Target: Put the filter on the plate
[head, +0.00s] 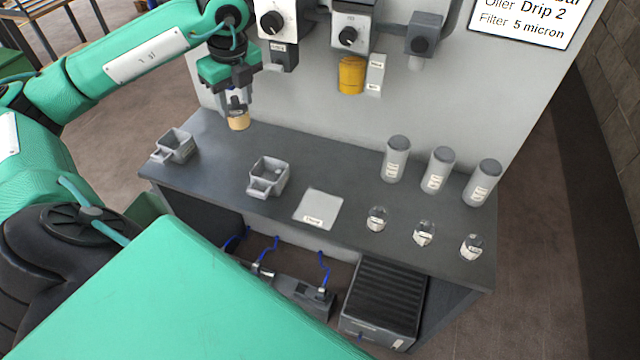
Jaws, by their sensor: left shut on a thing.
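My left gripper (238,108) hangs fingers-down above the back left part of the dark bench. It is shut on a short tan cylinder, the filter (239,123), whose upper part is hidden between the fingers. The filter appears held above the bench top, near the wall panel. The plate (319,204) is a flat light grey square with a small label on its front edge. It lies on the bench near the front middle, to the right of and nearer than the filter, and nothing is on it. My right gripper is out of view.
Two grey open holders (268,176) (176,146) stand on the bench left of the plate. Several grey canisters (397,158) and small clear bowls (377,218) stand to the right. Regulators (351,30) and a yellow bowl (351,76) hang on the panel behind.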

